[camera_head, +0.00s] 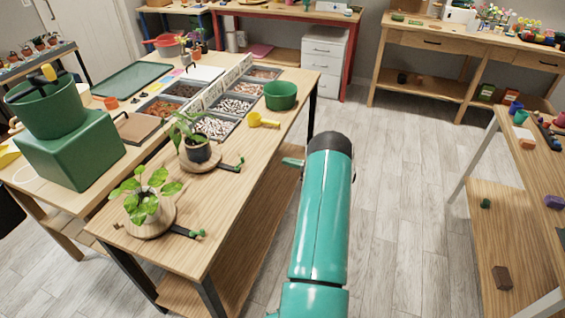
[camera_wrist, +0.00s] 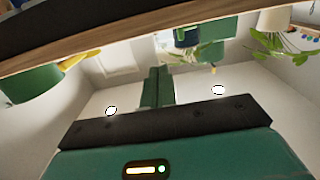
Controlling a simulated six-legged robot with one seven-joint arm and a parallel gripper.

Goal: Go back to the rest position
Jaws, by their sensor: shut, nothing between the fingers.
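My teal arm reaches forward over the floor just right of the plant table (camera_head: 262,150) in the head view. Most of my gripper is hidden behind the arm there; a small green tip (camera_head: 292,162) shows close to the table's right edge. In the wrist view, which appears upside down, my gripper (camera_wrist: 157,72) has its green fingers together, with nothing between them.
On the table near my gripper stand a green bowl (camera_head: 280,95), a yellow scoop (camera_head: 263,120) and two potted plants (camera_head: 197,148) (camera_head: 146,206). A second table (camera_head: 540,165) is at the right. The floor (camera_head: 400,180) between is clear.

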